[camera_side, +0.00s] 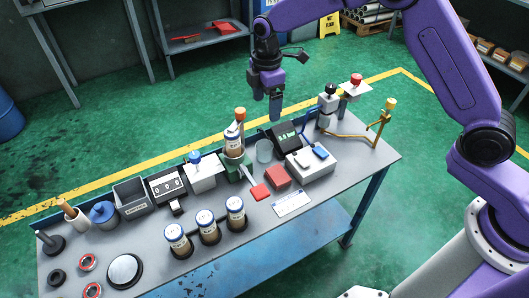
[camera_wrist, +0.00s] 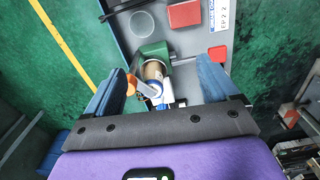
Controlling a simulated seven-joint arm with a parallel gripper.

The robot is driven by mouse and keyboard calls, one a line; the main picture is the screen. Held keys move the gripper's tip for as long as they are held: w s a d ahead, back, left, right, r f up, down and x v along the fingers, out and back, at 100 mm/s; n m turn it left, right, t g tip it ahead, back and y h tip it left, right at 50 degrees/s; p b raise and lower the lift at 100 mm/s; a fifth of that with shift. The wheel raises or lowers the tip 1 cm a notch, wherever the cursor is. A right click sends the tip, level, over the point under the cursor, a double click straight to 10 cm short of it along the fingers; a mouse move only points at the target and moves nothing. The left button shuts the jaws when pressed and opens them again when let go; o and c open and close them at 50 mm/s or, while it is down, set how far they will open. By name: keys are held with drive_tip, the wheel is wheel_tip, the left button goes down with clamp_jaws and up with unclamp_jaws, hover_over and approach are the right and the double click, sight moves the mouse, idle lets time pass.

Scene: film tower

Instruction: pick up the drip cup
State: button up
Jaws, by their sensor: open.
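The drip cup appears to be the clear, pale cup (camera_side: 264,151) standing upright on the bench, just right of the green stand with a brown-and-white bottle. In the wrist view it shows as a faint round rim (camera_wrist: 142,24) near the top, beyond my fingertips. My gripper (camera_side: 274,108) hangs above the bench, above the cup and apart from it. In the wrist view my gripper (camera_wrist: 160,80) has its two blue fingers spread wide with nothing held. The bottle in the green stand shows between and below the fingers there.
The bottle in its green stand (camera_side: 233,146) rises close left of the cup. A dark display device (camera_side: 285,137) is close right. A red block (camera_side: 277,176) and white box (camera_side: 310,163) sit nearby. Several labelled bottles (camera_side: 208,226) stand at the front. Bare bench lies at front right.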

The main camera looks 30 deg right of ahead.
drive_tip(key=w+d+f, duration=0.1)
drive_tip(key=w+f, duration=0.2)
drive_tip(key=w, duration=0.1)
approach(265, 146)
drive_tip(key=shift+n, duration=0.4)
drive_tip(key=f, duration=0.2)
drive_tip(key=s+a+f, duration=0.1)
drive_tip(key=f, duration=0.2)
drive_tip(key=s+f, duration=0.1)
drive_tip(key=f, duration=0.1)
drive_tip(key=shift+a+f, duration=0.15)
drive_tip(key=shift+f, duration=0.1)
drive_tip(key=c, duration=1.1)
